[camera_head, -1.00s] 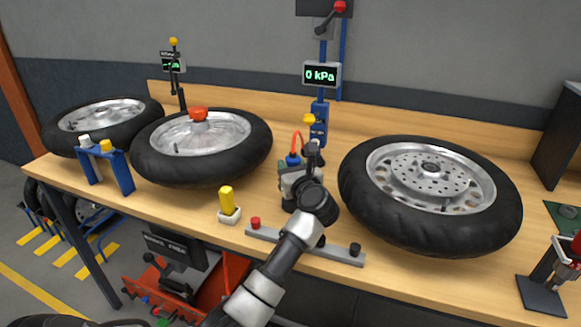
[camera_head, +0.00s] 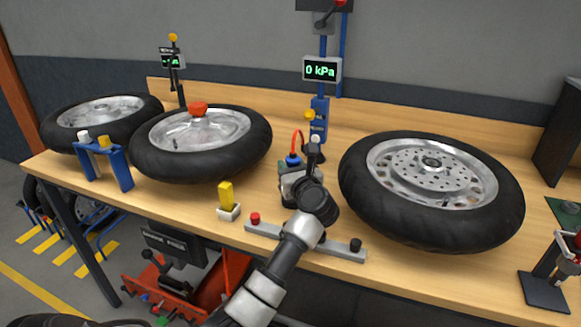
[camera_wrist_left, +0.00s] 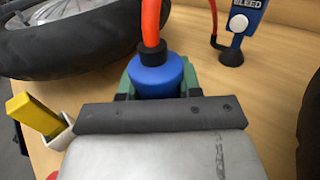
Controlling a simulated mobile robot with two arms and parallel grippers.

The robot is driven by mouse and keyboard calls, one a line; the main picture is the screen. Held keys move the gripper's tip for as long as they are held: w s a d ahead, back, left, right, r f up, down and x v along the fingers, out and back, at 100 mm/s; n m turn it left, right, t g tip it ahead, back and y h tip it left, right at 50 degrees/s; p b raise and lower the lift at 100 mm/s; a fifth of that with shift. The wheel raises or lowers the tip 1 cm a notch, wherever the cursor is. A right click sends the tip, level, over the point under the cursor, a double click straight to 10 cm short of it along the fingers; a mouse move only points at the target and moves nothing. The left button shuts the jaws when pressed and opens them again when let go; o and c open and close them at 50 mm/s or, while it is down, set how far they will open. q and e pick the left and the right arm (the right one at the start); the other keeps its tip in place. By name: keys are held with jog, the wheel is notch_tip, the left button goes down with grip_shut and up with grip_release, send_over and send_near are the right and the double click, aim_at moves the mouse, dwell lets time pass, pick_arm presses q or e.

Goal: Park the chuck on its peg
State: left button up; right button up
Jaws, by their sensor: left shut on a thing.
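The chuck (camera_head: 292,160) is a blue cylinder with a black collar and an orange hose rising from its top. It also shows in the left wrist view (camera_wrist_left: 158,76). My left gripper (camera_head: 291,172) is shut around it, with greenish fingers on both sides, over the bench in front of the gauge post. The chuck looks roughly upright; its lower end is hidden by the gripper. A blue post (camera_head: 320,112) with a BLEED button stands behind, with a dark cone-shaped foot (camera_wrist_left: 231,58) below. I cannot tell which part is the peg. My right gripper does not show.
A large wheel (camera_head: 365,200) lies close to the right of my arm. Another wheel (camera_head: 150,165) lies to the left. A yellow block in a white holder (camera_head: 228,212) and a grey bar (camera_head: 300,242) with red and black knobs sit near the front edge. The gauge (camera_head: 321,69) reads 0 kPa.

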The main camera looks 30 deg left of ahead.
pick_arm(q)
jog(key=shift+f, duration=0.1)
jog(key=o, duration=1)
jog(key=shift+o, duration=0.2)
jog(key=shift+r+p, duration=4.2)
jog(key=shift+r, duration=1.35)
